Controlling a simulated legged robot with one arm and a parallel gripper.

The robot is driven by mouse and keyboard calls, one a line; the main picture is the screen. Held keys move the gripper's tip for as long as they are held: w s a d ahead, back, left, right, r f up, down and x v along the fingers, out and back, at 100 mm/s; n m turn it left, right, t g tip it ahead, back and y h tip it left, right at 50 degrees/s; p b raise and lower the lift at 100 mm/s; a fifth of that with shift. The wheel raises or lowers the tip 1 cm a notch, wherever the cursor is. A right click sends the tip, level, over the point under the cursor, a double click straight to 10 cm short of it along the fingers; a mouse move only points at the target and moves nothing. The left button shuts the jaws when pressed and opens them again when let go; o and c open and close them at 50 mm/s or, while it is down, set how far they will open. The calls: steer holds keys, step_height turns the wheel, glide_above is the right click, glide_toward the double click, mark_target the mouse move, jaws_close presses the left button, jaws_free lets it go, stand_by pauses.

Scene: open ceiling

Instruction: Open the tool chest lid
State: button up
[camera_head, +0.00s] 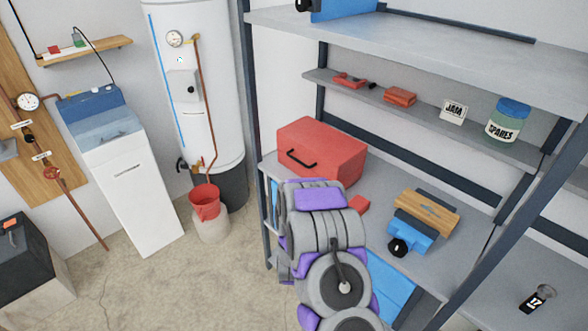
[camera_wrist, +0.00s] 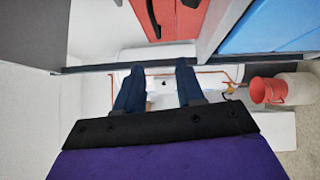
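The red tool chest (camera_head: 335,152) sits on the left end of the middle shelf in the head view, with a dark handle (camera_head: 301,161) on its front. Its lid looks closed. In the wrist view, part of a red body (camera_wrist: 188,18) with a dark handle (camera_wrist: 153,18) shows at the top edge, beyond my fingertips. My gripper (camera_wrist: 155,72) has two dark blue fingers standing apart with nothing held between them. It is not touching the chest in the wrist view. In the head view my arm hides the gripper below the chest.
The shelf (camera_head: 405,190) also holds a small red block (camera_head: 358,205) and a blue tool with a wooden top (camera_head: 425,212). A shelf upright (camera_head: 257,120) stands left of the chest. A red bucket (camera_head: 204,202) and white tank (camera_head: 205,90) stand further left.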

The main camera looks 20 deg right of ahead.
steer(key=d+b+x, duration=0.1)
steer(key=b+x, duration=0.1)
steer(key=x, duration=1.5)
steer(key=shift+s+r+n+t+b, duration=0.25)
steer(key=shift+r+n+t+b, duration=0.05)
steer(key=shift+r+b, duration=0.1)
jaws_close()
